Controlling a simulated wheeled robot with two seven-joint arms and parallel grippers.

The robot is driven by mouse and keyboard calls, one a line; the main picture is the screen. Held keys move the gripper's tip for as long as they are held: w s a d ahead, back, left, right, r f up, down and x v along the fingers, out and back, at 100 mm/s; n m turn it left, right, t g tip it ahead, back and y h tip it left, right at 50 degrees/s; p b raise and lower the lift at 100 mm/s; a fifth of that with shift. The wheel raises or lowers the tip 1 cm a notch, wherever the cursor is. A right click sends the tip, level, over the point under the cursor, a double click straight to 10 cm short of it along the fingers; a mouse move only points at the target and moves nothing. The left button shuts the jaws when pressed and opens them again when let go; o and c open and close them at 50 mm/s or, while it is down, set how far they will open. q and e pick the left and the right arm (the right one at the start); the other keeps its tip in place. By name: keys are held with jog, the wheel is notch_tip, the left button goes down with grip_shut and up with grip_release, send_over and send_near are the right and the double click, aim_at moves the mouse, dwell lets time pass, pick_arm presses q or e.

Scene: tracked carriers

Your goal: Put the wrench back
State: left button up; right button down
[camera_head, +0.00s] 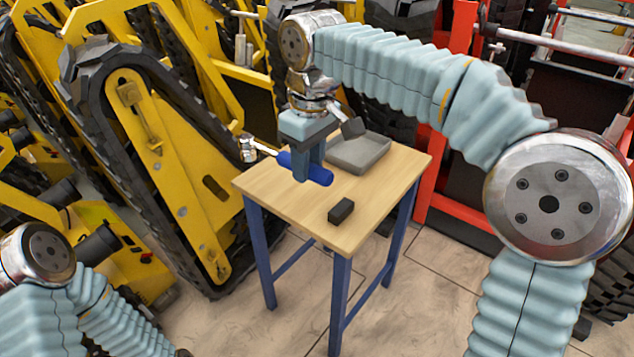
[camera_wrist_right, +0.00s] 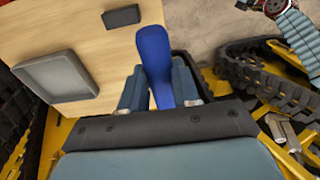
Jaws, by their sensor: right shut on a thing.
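The wrench has a blue handle (camera_head: 319,174) and a shiny metal head (camera_head: 248,150) pointing left. My right gripper (camera_head: 307,172) is shut on the handle and holds the wrench above the left part of the small wooden table (camera_head: 290,201); the head reaches past the table's left edge. In the right wrist view the blue handle (camera_wrist_right: 153,50) stands out between the two fingers (camera_wrist_right: 160,92), and the head is hidden. A shallow grey tray (camera_head: 360,166) sits at the table's back, also in the wrist view (camera_wrist_right: 57,76). My left gripper is out of view.
A small dark block (camera_head: 341,210) lies near the table's front. A yellow tracked carrier (camera_head: 160,170) stands close to the table's left side, and a red-framed machine (camera_head: 462,205) stands behind right. The tabletop between block and tray is clear.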

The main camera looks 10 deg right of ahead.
jog(key=w+d+f, duration=0.1)
jog(key=f, duration=0.2)
jog(key=w+d+f+b, duration=0.1)
jog(key=f, duration=0.2)
jog(key=w+d+f, duration=0.2)
jog(key=f, duration=0.1)
jog(key=shift+d+f+b, duration=0.1)
jog(key=shift+f+b, duration=0.1)
jog(key=shift+b, duration=0.2)
jog(key=c, duration=0.9)
grip_release()
jog(key=shift+o, duration=0.4)
notch_tip(320, 180, up, 12)
jog(key=p, duration=0.3)
jog(key=shift+s+d, duration=0.25)
jog(key=shift+s, duration=0.15)
